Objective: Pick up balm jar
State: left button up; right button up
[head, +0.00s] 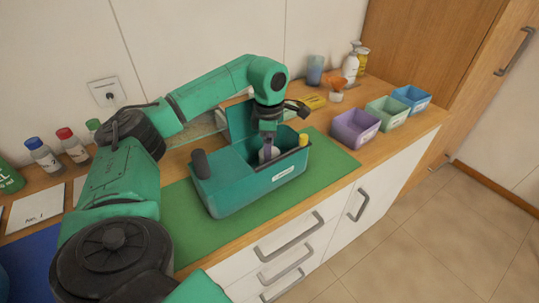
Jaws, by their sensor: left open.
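My left gripper (268,150) points down into the teal caddy (262,189), near the middle of its opening. It is open. A small pale item (265,156) shows at the fingertips. It may be the balm jar, but it is too small and too covered by the gripper to be sure. I cannot tell whether the fingers touch it. My right gripper is not in view.
The caddy stands on a green mat (335,160), with a yellow-topped item (303,140) at its right end. Purple (355,128), green (387,113) and blue (411,98) bins stand to the right. Bottles (43,155) line the left back. The mat's right part is clear.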

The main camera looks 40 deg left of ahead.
pick_arm(q)
jog(key=shift+w+f, duration=0.1)
jog(key=shift+f, duration=0.35)
jog(key=c, duration=1.2)
